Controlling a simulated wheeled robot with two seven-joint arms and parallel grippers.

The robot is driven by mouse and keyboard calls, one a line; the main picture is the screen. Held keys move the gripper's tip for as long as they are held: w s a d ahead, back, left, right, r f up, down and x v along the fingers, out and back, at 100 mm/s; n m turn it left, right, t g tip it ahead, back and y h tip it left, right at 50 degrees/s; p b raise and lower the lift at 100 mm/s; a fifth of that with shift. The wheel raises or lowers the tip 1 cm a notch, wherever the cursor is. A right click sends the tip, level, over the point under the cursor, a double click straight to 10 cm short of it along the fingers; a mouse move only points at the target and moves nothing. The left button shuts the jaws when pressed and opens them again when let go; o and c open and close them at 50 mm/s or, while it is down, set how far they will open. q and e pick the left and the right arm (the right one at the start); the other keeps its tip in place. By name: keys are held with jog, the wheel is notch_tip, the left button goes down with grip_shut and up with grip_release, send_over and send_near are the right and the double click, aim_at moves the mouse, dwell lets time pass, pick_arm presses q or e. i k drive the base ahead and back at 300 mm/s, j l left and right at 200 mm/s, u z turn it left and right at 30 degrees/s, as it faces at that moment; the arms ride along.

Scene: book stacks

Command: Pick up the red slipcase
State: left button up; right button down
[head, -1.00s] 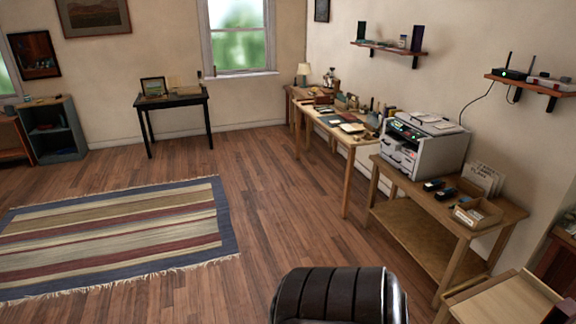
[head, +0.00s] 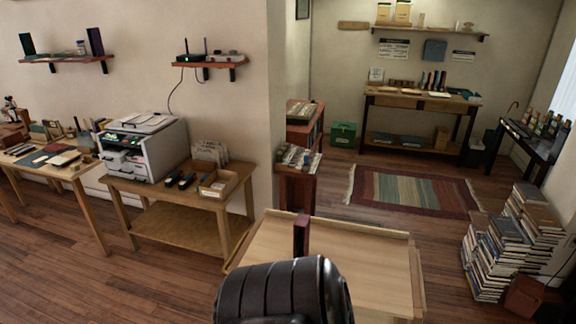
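A slim, dark red upright block (head: 301,236), which looks like the red slipcase, stands at the back edge of a light wooden table (head: 365,262) just in front of me. Its lower end is close to the black rounded part of my own body at the bottom of the view. A reddish-brown box (head: 524,297) sits on the floor at the lower right; I cannot tell if it is a slipcase. Neither of my grippers is in view.
Tall stacks of books (head: 497,255) stand on the floor at the right. A wooden bench with a printer (head: 147,147) and an open box (head: 218,184) is at the left. A striped rug (head: 412,191) lies on open floor before a far workbench (head: 420,101).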

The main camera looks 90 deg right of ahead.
aim_at(302, 221)
jog(key=z, duration=2.85)
jog(key=i+l+u, duration=0.2)
jog(key=i+l, duration=0.85)
jog(key=i, duration=0.05)
